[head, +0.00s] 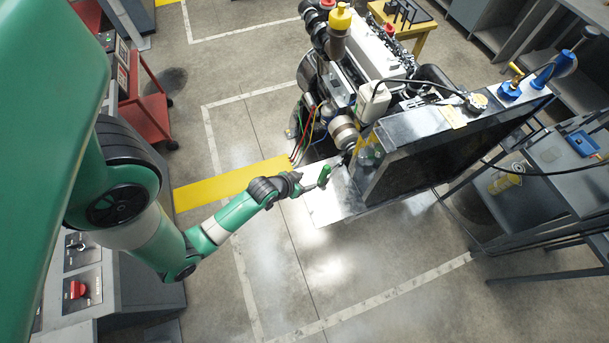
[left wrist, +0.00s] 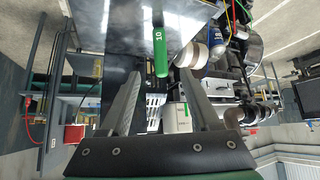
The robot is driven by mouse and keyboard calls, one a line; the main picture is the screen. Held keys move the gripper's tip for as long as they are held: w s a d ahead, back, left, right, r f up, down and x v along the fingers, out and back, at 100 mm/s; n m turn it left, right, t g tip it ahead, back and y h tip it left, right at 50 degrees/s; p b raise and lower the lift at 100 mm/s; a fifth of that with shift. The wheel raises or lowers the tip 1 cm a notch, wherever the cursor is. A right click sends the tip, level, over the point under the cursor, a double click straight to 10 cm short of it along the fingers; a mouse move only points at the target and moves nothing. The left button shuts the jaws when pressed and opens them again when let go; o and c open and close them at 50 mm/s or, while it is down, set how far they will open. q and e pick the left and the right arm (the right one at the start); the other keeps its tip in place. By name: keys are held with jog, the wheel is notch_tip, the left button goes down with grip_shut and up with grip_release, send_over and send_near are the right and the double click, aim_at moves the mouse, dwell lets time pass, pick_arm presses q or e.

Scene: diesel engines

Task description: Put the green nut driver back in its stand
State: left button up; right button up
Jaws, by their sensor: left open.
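The green nut driver (head: 324,175) stands about upright at the pale metal plate beside the radiator's lower left corner. My left gripper (head: 310,185) is just left of the handle in the head view. Its two fingers (left wrist: 160,78) are spread apart with nothing held between them. I cannot tell if a finger touches the handle. I cannot make out a stand for the driver, and my right gripper is not in view.
The radiator (head: 430,150) and the diesel engine (head: 365,55) stand right of and behind the plate (head: 335,195). Blue fittings (head: 510,90) sit on the radiator's top. A grey cart (head: 550,180) is at the right, a red cart (head: 145,110) at the left. The front floor is clear.

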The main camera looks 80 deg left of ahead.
pick_arm(q)
jog(key=shift+s+d+r, duration=0.15)
jog(key=shift+r, duration=0.05)
